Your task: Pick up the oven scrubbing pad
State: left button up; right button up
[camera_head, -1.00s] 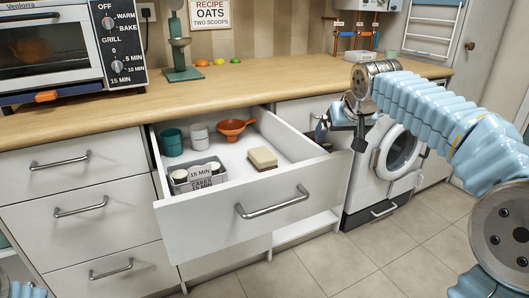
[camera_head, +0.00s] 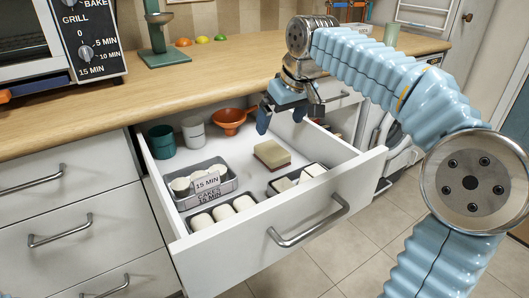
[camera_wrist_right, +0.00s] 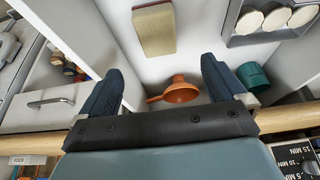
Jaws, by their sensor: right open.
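The scrubbing pad (camera_head: 272,153), a beige block with a brown underside, lies on the white floor of the open drawer (camera_head: 283,222). It also shows at the top of the right wrist view (camera_wrist_right: 154,30). My right gripper (camera_head: 281,117) hangs over the back of the drawer, above and behind the pad. Its blue fingers are spread with nothing between them, and the pad lies beyond the fingertips (camera_wrist_right: 162,75) in the wrist view. My left gripper is not in the head view.
Grey trays with white items lie near the front, one labelled 15 MIN (camera_head: 207,181). The countertop (camera_head: 140,98) edges the drawer behind.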

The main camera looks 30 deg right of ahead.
send_over(272, 149)
jog(key=s, duration=0.2)
notch_tip(272, 149, down, 6)
jog(key=shift+w+r, duration=0.1)
jog(key=shift+w, duration=0.05)
jog(key=shift+s+b+x, duration=0.15)
jog(key=shift+b+x, duration=0.05)
jog(key=shift+x, duration=1.2)
jog(key=shift+s+b+x, duration=0.1)
jog(key=shift+b+x, duration=0.05)
jog(key=shift+x, duration=1.25)
jog(key=shift+d, duration=0.15)
jog(key=shift+c, duration=0.2)
jog(key=c, duration=1)
